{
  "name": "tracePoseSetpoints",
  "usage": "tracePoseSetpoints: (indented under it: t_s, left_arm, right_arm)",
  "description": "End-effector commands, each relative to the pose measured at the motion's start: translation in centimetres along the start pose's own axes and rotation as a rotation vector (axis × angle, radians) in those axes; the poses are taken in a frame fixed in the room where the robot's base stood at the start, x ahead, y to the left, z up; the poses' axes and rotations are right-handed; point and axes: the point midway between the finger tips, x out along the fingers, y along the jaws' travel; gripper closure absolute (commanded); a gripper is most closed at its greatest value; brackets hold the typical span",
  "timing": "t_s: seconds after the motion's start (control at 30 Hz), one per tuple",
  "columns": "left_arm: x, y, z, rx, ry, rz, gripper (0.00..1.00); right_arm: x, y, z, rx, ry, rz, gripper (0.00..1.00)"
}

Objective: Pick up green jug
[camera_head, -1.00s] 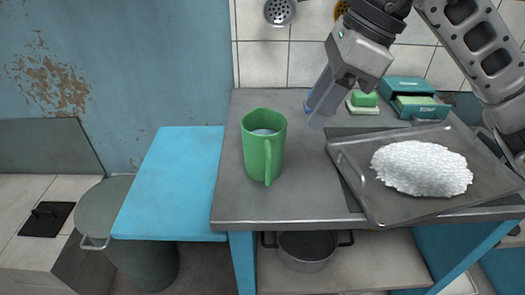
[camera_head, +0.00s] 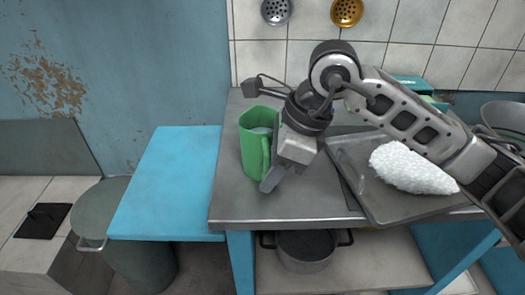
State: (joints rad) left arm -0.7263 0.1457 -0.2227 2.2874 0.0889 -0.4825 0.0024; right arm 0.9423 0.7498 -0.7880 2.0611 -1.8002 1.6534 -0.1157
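The green jug (camera_head: 254,142) stands upright on the grey counter, left of centre, with its handle (camera_head: 266,155) facing the front right. Pale contents show inside its open top. My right gripper (camera_head: 274,176) is at the jug's right side, pointing down and to the left, with a finger close beside the handle. It hides the right part of the jug. Only part of the fingers shows, so I cannot tell whether they are apart or touch the handle. My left gripper is not in view.
A metal tray (camera_head: 372,205) with a white grainy heap (camera_head: 411,168) lies on the counter to the right. A lower blue surface (camera_head: 170,180) adjoins the counter on the left. A pot (camera_head: 305,250) stands on the shelf below. The counter in front of the jug is clear.

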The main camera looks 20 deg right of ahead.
Motion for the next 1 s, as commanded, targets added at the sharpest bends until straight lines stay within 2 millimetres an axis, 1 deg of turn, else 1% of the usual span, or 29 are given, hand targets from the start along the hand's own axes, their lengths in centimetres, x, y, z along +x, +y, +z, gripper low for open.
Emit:
tracePoseSetpoints:
  t_s: [0.07, 0.27, 0.3, 0.4, 0.8, 0.93, 1.0]
  left_arm:
    - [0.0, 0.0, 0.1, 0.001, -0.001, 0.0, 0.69]
    - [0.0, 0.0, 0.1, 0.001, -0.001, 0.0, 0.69]
    - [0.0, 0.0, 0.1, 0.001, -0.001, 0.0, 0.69]
    - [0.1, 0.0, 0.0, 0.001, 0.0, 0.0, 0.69]
    - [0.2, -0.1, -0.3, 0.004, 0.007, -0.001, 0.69]
    - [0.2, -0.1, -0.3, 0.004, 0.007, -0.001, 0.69]
    - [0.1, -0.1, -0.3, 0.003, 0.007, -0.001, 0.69]
  right_arm:
    - [0.4, 0.0, 0.0, 0.0, 0.0, 0.001, 0.64]
    - [0.4, 0.0, 0.0, 0.0, 0.0, 0.001, 0.64]
    - [0.4, 0.0, 0.0, 0.0, 0.0, 0.0, 0.75]
    - [0.4, 0.0, 0.0, 0.0, 0.0, 0.0, 1.0]
    - [0.1, -0.1, 0.2, -0.002, -0.003, -0.003, 1.0]
    - [-0.8, -0.1, 0.5, -0.003, -0.005, -0.005, 1.0]
    - [-1.7, -0.1, 0.9, -0.004, -0.005, -0.006, 1.0]
